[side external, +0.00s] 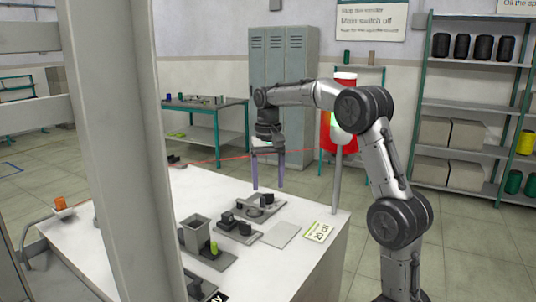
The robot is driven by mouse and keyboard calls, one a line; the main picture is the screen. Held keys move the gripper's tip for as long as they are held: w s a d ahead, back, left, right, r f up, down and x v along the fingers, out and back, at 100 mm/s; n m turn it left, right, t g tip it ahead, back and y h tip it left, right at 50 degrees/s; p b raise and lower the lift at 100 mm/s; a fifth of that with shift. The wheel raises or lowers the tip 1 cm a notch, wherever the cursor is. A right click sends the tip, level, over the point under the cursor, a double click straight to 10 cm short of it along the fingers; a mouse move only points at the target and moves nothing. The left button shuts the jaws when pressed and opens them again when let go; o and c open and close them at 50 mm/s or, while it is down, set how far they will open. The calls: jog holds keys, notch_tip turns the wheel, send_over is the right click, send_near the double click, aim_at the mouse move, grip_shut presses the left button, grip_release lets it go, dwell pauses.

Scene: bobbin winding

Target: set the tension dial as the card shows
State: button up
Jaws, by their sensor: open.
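My gripper (268,186) is open and empty, its two long purple-grey fingers pointing down. It hangs above the far part of the white table (318,262). A card (319,232) with a yellow-green edge lies at the table's right; its print is turned and small, and seems to read "20 cN". Below my gripper is a grey plate with dark round parts (265,204). A second plate with dark knobs (236,226) lies nearer. I cannot tell which part is the tension dial, and no setting is readable.
A grey open box (196,234) and a green piece (214,247) stand at the near left. A flat grey plate (281,235) lies left of the card. A red thread (225,160) crosses behind my gripper. A pale post (337,180) rises at the right. A pillar (125,150) hides the table's left part.

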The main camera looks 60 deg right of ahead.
notch_tip(320, 180, up, 11)
dwell(0.3)
dwell(0.4)
